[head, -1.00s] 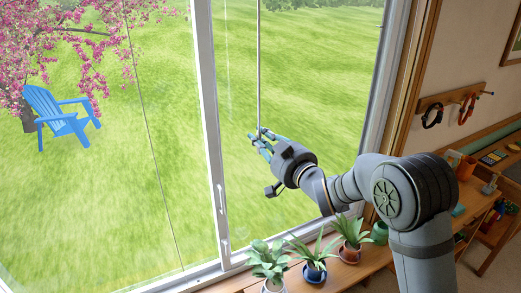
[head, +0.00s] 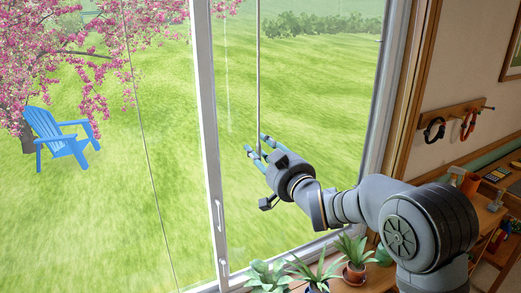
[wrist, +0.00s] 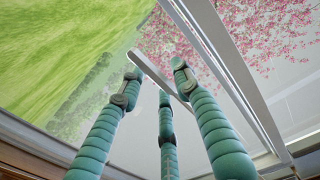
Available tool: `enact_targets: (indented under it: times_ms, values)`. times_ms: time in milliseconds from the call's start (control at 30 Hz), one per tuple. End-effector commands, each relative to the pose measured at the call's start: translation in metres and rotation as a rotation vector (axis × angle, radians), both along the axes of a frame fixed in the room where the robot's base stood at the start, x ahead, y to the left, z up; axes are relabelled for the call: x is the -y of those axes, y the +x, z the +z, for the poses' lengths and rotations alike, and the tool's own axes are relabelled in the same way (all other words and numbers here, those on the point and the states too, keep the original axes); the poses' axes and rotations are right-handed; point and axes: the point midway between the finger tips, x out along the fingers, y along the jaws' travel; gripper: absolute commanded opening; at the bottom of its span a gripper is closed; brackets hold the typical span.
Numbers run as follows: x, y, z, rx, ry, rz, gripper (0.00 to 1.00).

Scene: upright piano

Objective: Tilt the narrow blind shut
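A thin grey wand (head: 258,70) hangs down in front of the right-hand window pane. It also shows in the wrist view as a pale bar (wrist: 160,75) running slantwise between my fingertips. My gripper (head: 257,144) is at the wand's lower end, with teal fingers on either side of it. In the wrist view my gripper's (wrist: 155,78) three fingers are spread apart around the wand, and I see no firm grip on it. I cannot tell if a finger touches it. The slats of the narrow blind are not in view.
Potted plants (head: 353,250) stand on the sill below my arm. A window post (head: 207,130) with a handle is left of the gripper. A thin cord (head: 145,130) hangs farther left. A peg rail (head: 455,122) is on the right wall.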

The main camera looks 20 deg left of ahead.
Motion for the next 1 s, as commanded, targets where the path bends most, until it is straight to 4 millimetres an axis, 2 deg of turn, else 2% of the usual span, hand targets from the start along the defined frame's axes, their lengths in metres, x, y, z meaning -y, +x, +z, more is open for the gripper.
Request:
enact_targets:
  times_ms: [300, 433, 800, 1000]
  values:
    - [0.000, -0.001, -0.001, -0.001, -0.001, 0.001, 0.37]
    - [0.007, -0.007, -0.001, -0.001, -0.001, 0.001, 0.37]
    - [0.059, -0.060, 0.000, -0.001, -0.001, 0.000, 0.37]
    - [0.079, -0.080, 0.000, -0.001, -0.001, 0.000, 0.37]
